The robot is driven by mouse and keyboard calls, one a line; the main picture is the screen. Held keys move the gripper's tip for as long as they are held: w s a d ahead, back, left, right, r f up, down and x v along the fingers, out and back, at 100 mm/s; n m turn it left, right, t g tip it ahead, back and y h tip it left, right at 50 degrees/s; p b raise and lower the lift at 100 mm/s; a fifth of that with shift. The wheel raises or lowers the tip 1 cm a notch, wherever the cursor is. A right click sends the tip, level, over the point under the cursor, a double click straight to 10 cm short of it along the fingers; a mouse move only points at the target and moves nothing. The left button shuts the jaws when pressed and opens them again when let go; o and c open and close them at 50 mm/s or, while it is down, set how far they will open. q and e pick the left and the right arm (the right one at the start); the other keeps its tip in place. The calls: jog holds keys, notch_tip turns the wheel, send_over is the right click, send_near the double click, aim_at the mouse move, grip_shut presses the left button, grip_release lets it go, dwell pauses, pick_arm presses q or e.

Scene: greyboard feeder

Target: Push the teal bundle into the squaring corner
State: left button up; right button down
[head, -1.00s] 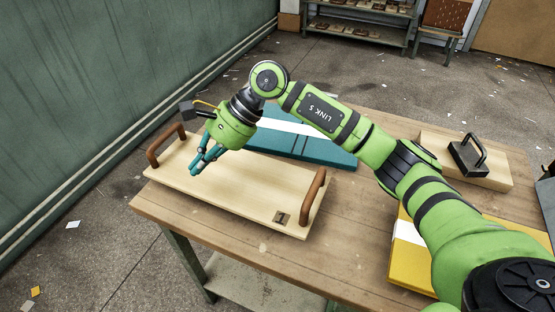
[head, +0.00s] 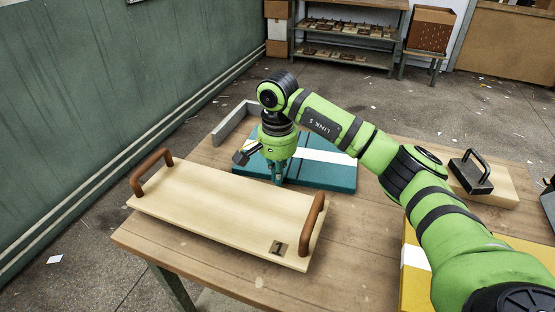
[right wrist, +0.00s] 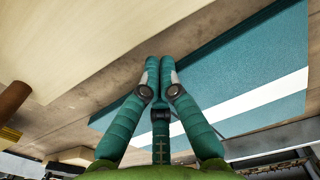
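The teal bundle (head: 330,175), with a white band across it, lies flat on the table behind the wooden board. It also shows in the right wrist view (right wrist: 245,60). The squaring corner appears as a grey upright fence (head: 232,124) at the bundle's far left; my arm hides part of that area. My right gripper (head: 278,182) points down at the bundle's near long edge, between bundle and board. Its fingertips (right wrist: 159,62) are together with nothing between them. I cannot tell whether they touch the bundle. My left gripper is out of view.
The pale board (head: 225,205) with two brown handles and a number plate lies in front. A yellow bundle (head: 413,280) is at the right, partly under my arm. A dark handled block (head: 470,177) sits on a pale board at the back right.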

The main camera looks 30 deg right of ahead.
aim_at(286, 166)
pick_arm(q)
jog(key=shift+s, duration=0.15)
pick_arm(e)
jog(key=shift+f, duration=0.9)
jog(key=shift+w+d, duration=0.25)
jog(key=shift+w, duration=0.05)
jog(key=w+d, duration=0.1)
jog(key=d, duration=0.1)
jog(key=w+d+b, duration=0.1)
jog(key=w+d, duration=0.1)
jog(key=shift+w+r, duration=0.1)
jog(key=shift+w, duration=0.2)
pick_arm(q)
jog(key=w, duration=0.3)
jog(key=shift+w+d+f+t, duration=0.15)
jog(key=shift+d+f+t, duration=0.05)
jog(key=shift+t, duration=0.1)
pick_arm(e)
jog(key=shift+d, duration=0.1)
